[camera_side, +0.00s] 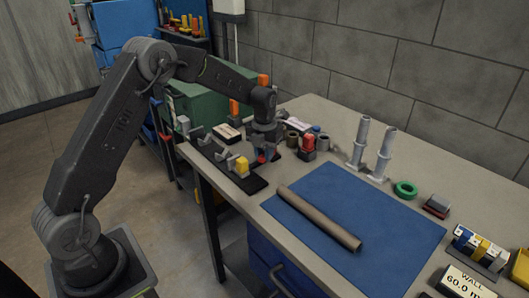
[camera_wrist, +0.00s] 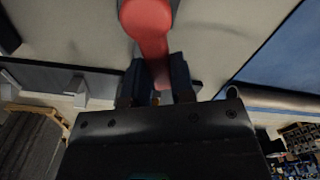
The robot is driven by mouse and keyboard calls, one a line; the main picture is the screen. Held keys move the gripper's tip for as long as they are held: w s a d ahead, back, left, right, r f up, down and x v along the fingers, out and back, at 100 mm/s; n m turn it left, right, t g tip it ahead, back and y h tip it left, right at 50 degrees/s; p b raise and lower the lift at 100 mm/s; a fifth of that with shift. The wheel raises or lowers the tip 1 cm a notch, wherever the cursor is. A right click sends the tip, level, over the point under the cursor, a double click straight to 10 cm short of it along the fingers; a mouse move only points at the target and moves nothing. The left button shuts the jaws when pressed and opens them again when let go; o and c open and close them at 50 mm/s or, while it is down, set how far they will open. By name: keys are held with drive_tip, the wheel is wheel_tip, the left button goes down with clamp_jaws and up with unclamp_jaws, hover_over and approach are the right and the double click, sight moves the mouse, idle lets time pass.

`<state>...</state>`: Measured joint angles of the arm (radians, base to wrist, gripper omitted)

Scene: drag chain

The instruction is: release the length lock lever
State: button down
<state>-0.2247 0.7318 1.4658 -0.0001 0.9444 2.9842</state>
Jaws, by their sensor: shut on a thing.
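A red lever (camera_wrist: 152,45) with a rounded end shows at the top middle of the wrist view. Its narrow part runs down between the two dark fingers of my gripper (camera_wrist: 158,82), which are shut on it. In the side view my gripper (camera_side: 265,152) is low over the bench's left end, beside a dark rail (camera_side: 250,183) that carries a yellow block (camera_side: 242,165). A small bit of red shows under the fingers there. The lever's base is hidden, and I cannot tell how far it is turned.
A red-topped part (camera_side: 308,143) stands close right of my gripper. A brown tube (camera_side: 318,217) lies on the blue mat (camera_side: 385,240). Two grey posts (camera_side: 384,152) and a green ring (camera_side: 405,189) stand behind the mat. The mat's right part is clear.

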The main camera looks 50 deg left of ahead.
drive_tip(key=c, duration=1)
unclamp_jaws()
drive_tip(key=shift+o, duration=0.2)
wheel_tip(320, 180, up, 14)
